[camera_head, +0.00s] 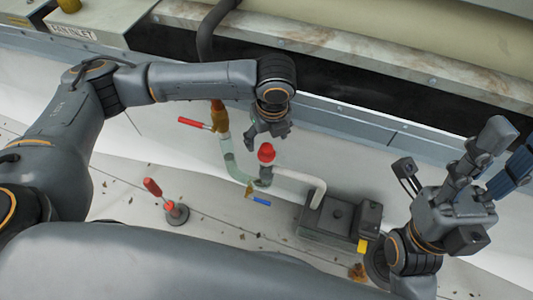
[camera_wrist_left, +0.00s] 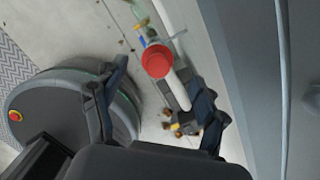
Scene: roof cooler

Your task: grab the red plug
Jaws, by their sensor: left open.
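The red plug (camera_head: 266,153) sits upright on top of a pipe fitting in the middle of the head view. In the left wrist view the red plug (camera_wrist_left: 158,61) shows as a round red cap, ahead of the fingers and roughly between them. My left gripper (camera_head: 271,130) is open and empty, just above and behind the plug in the head view, apart from it. Its two fingers (camera_wrist_left: 160,95) stand wide in the wrist view. My right gripper (camera_head: 509,148) is at the right edge, with its fingers apart and nothing visible between them.
A pale pipe (camera_head: 300,178) runs from the fitting to a dark pump box (camera_head: 340,217). A red-handled valve (camera_head: 195,123) and a blue-handled valve (camera_head: 261,201) flank the green tube (camera_head: 232,169). A red-handled tool (camera_head: 153,187) stands on a round base, left. The metal ledge (camera_head: 350,120) lies behind.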

